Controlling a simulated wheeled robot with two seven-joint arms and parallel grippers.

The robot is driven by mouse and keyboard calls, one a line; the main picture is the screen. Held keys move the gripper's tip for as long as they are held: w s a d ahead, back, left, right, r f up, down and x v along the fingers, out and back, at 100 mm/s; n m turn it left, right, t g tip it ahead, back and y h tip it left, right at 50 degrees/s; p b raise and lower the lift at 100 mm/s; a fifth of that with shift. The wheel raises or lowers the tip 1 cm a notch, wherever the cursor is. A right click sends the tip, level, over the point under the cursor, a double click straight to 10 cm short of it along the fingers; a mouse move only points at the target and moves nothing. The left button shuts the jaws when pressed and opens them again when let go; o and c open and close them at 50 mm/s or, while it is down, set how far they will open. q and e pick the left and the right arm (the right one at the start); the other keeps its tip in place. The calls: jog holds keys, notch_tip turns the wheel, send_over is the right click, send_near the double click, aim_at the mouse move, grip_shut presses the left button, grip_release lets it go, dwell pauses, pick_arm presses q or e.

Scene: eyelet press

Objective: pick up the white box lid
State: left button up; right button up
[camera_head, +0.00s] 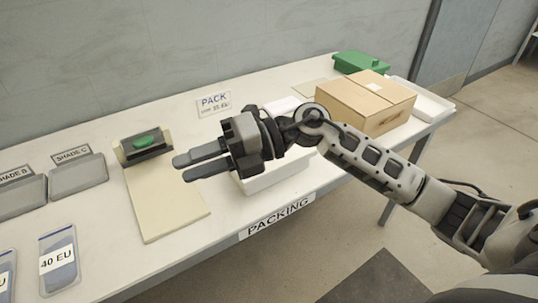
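A white open box (278,178) stands at the front edge of the table, above the PACKING label, partly hidden by my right gripper and arm. A flat white piece (280,106) shows just behind my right wrist, mostly covered. Another shallow white piece (436,106) lies at the table's right end, partly behind the cardboard box. I cannot tell for certain which is the lid. My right gripper (184,168) points left, its two fingers apart and empty, above the table between the cream board and the white box. My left gripper is not in view.
A cardboard box (365,105) and a green box (360,63) stand on the right. A cream board (165,195) with a dark holder (143,148) and green piece lies on the left, beside grey trays (78,176).

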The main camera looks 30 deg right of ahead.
jog(key=w+d+f+n+h+b, duration=0.1)
jog(key=w+d+h, duration=0.1)
jog(key=d+h, duration=0.3)
jog(key=w+d+f+n+h, duration=0.1)
jog(key=w+d+h, duration=0.2)
jog(key=d, duration=0.3)
notch_tip(320, 180, up, 5)
jog(key=m+t+h, duration=0.2)
jog(key=h, duration=0.6)
send_over(297, 154)
jog(key=s+d, duration=0.2)
jog(key=x, duration=0.4)
jog(key=b+x, duration=0.1)
jog(key=x, duration=0.4)
jog(key=shift+w+a, duration=0.15)
jog(key=shift+w, duration=0.15)
jog(key=shift+w+d+x, duration=0.1)
jog(key=shift+d+x, duration=0.05)
jog(key=shift+x, duration=1.45)
jog(key=shift+w+d+x, duration=0.15)
jog(key=shift+x, duration=1.45)
jog(key=shift+r, duration=0.15)
grip_shut()
